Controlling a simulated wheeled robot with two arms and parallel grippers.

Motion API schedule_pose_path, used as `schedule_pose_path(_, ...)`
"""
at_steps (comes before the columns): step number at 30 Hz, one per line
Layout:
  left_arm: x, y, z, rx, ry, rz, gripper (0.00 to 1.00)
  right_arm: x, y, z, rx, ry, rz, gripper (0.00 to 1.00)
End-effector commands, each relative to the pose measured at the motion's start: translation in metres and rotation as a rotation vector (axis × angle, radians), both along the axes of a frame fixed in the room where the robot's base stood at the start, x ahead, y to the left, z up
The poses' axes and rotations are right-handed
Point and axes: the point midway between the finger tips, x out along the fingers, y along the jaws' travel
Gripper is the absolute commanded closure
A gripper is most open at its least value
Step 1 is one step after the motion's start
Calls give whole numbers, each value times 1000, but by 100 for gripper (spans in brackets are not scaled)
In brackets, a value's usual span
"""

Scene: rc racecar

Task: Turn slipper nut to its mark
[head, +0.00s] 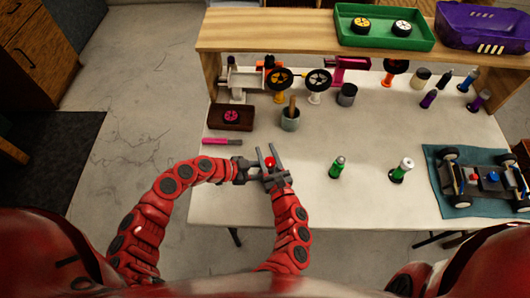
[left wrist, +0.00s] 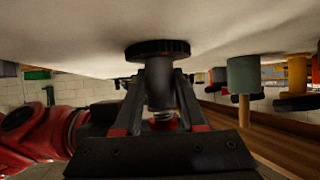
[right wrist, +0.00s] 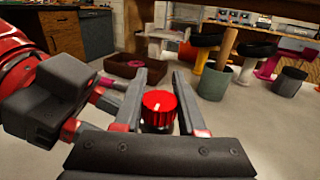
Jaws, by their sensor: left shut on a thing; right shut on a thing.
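The slipper nut, a red ribbed knob (head: 270,161) with a pale line on its top, sits on top of an upright grey slipper post near the table's front left. In the right wrist view the nut (right wrist: 158,108) is between the fingers of my right gripper (right wrist: 160,84), which is shut on it. The right gripper (head: 267,152) reaches in from below in the head view. My left gripper (head: 268,177) comes from the left, lower down, and is shut on the grey post (left wrist: 160,88). The post's wide black ribbed disc (left wrist: 157,49) shows beyond the fingertips. Any fixed mark is hidden or too small to tell.
A pink-handled tool (head: 222,141), a brown box (head: 231,117) and a grey cup (head: 290,120) lie behind the grippers. A car chassis (head: 485,180) rests on a blue mat at far right. A wooden shelf (head: 280,30) spans the back.

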Motion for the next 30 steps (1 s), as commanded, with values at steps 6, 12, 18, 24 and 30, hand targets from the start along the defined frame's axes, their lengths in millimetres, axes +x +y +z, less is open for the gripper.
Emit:
schedule_pose_path(6, -1, -1, 0, 0, 1, -3, 100, 1, -2, 0, 3, 2, -55, 100)
schedule_pose_path(12, -1, 0, 0, 1, 2, -3, 100, 1, -3, 0, 0, 2, -67, 100)
schedule_pose_path(18, -1, 0, -1, 1, 1, -2, 100, 1, -3, 0, 0, 2, -67, 100)
schedule_pose_path(24, -1, 0, 0, 1, 1, -2, 100, 1, -3, 0, 0, 2, -66, 46)
schedule_pose_path(30, 0, 0, 0, 1, 2, 0, 100, 1, -2, 0, 0, 3, -65, 46)
